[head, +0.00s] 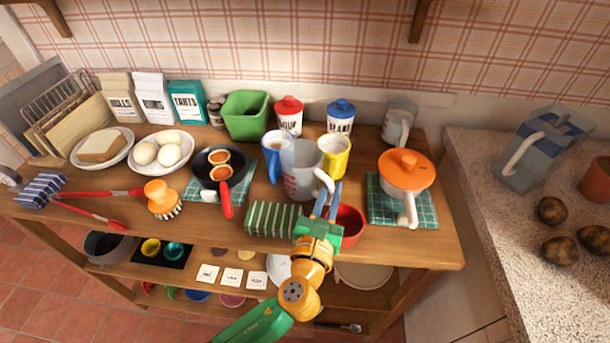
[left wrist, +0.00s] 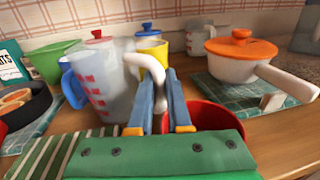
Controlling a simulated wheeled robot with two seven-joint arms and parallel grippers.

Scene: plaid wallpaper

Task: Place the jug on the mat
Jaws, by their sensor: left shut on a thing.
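A clear measuring jug (head: 302,178) with red markings and a white handle stands upright among the mugs near the middle of the shelf top. It also shows in the left wrist view (left wrist: 103,85). My left gripper (head: 326,200) is shut on the jug's handle, with its blue fingers on either side in the left wrist view (left wrist: 160,108). Whether the jug touches the wood is hard to tell. A green striped mat or folded cloth (head: 272,219) lies at the front edge. Checked teal mats lie under the orange-lidded pot (head: 422,210) and under the frying pan (head: 197,190).
A red bowl (head: 350,226) sits right beside my left gripper. A blue mug (head: 277,155) and a yellow mug (head: 335,155) crowd the jug. The orange-lidded pot (head: 406,172) is to the right. A second jug (head: 399,118) stands at the back.

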